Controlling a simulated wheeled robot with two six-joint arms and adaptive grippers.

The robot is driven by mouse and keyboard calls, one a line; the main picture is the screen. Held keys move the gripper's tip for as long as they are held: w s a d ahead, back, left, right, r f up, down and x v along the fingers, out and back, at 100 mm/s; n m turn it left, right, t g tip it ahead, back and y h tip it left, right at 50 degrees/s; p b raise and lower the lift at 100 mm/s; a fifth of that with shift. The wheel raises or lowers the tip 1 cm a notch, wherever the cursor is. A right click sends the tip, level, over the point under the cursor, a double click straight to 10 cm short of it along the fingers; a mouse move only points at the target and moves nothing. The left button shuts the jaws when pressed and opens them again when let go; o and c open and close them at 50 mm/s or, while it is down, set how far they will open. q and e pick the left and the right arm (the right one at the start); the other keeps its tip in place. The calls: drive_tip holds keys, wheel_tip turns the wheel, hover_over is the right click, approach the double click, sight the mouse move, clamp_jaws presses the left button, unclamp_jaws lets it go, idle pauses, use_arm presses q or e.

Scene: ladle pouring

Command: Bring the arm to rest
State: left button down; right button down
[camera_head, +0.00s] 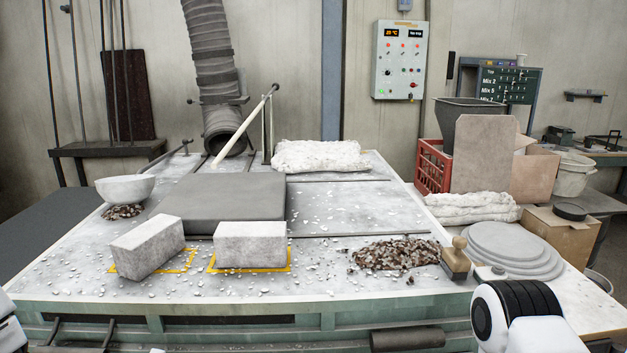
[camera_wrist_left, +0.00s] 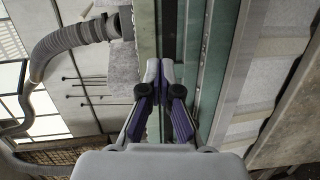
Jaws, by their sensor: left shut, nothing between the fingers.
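My left gripper (camera_wrist_left: 160,66) shows in the left wrist view. Its two fingers meet at the tips, shut and empty, in front of the table's green side frame (camera_wrist_left: 217,75). In the head view only a white piece of my left arm shows at the lower left edge, and the gripper is out of frame. A white and black link of my right arm shows at the lower right. My right gripper is not in view.
The worktable (camera_head: 340,285) holds two pale blocks (camera_head: 148,246) (camera_head: 250,244), the left one tilted over its yellow outline. A white bowl (camera_head: 125,189) rests on dark gravel. Another gravel pile (camera_head: 398,254) and a wooden-handled tool (camera_head: 455,262) are at right.

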use_arm(q)
drive_tip(key=s+d+f+m+g+b, duration=0.1)
drive_tip(key=s+d+f+m+g, duration=0.15)
drive_tip(key=s+f, duration=0.45)
drive_tip(key=s+d+f+m+g+b, duration=0.15)
drive_tip(key=f+g, duration=0.25)
drive_tip(key=f, duration=0.7)
drive_tip(key=s+d+f+m+g+b, duration=0.1)
drive_tip(key=s+f+m+g, duration=0.3)
drive_tip(key=f, duration=0.5)
drive_tip(key=s+a+f+m+g, duration=0.1)
drive_tip(key=s+f+m+g, duration=0.1)
drive_tip(key=s+m, duration=0.2)
drive_tip(key=s+f+m+g+y, duration=0.1)
drive_tip(key=s+f+m+g, duration=0.1)
drive_tip(key=s, duration=0.7)
drive_tip(key=shift+s+a+f+m+g+y, duration=0.3)
drive_tip(key=shift+a+f+m+g, duration=0.05)
drive_tip(key=shift+m+g, duration=0.55)
drive_tip(key=shift+w, duration=0.1)
